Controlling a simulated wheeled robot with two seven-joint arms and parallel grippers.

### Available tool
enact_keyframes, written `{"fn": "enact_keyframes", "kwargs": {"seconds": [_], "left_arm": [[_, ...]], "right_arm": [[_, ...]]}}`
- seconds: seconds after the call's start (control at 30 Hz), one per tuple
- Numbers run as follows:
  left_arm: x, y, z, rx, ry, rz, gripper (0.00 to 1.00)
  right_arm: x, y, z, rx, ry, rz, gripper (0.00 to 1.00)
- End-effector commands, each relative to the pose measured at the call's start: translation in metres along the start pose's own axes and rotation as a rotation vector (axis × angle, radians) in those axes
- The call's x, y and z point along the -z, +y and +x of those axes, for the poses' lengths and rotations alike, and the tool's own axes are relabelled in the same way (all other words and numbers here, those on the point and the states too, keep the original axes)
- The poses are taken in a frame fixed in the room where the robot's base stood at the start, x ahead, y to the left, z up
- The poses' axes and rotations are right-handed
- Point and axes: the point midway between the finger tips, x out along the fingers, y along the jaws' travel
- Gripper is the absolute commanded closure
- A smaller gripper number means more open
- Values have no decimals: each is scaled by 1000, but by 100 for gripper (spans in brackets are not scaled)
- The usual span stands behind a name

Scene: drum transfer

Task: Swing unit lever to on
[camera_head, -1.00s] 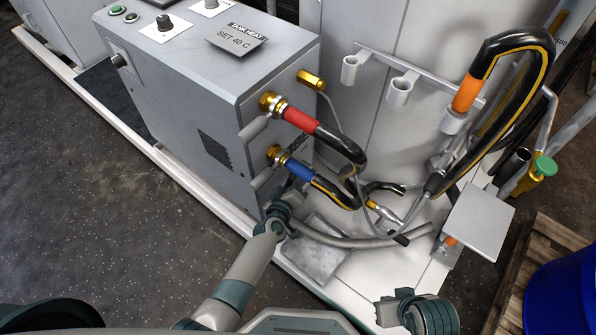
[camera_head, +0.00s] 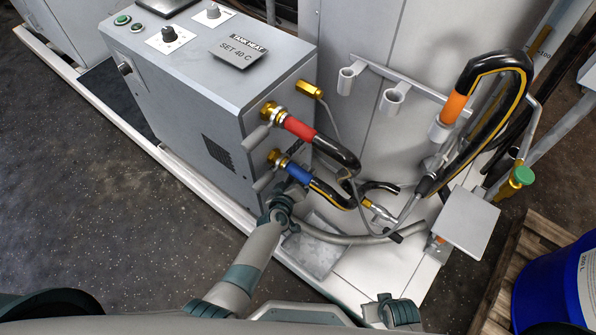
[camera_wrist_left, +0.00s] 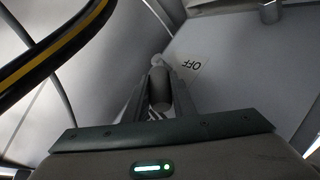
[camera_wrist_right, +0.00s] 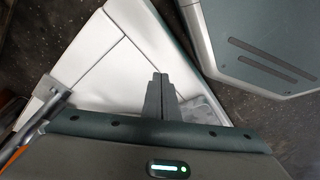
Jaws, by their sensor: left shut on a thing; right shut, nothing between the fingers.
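The unit is a grey cabinet (camera_head: 185,95) at the upper left of the head view. In the left wrist view a grey lever (camera_wrist_left: 159,88) stands between the fingers of my left gripper (camera_wrist_left: 160,100), which is shut on it. A white OFF label (camera_wrist_left: 195,66) shows just beyond, to the right of the lever. In the head view my left gripper (camera_head: 292,188) is against the cabinet's right side, under the blue-banded hose, and the lever is hidden there. My right gripper (camera_wrist_right: 157,82) is shut and empty above the pale base.
A red-banded hose (camera_head: 299,128) and a blue-banded hose (camera_head: 298,173) come out of the cabinet close to my left gripper. An orange-banded hose (camera_head: 453,107) stands in a holder at right. A blue drum (camera_head: 545,290) is on a pallet at lower right.

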Motion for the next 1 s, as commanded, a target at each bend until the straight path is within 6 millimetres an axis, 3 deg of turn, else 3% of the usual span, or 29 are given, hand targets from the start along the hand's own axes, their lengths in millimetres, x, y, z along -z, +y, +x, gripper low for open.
{"fn": "enact_keyframes", "kwargs": {"seconds": [0.6,0.63,0.7,1.0], "left_arm": [[0,0,0,8,-6,4,100],[0,0,0,8,-6,4,70],[0,0,0,8,-5,4,58],[0,0,0,7,-5,3,58]], "right_arm": [[-6,0,10,0,0,0,100],[-6,0,10,0,0,0,100],[-6,0,10,0,0,0,100],[-6,0,10,0,0,0,100]]}}
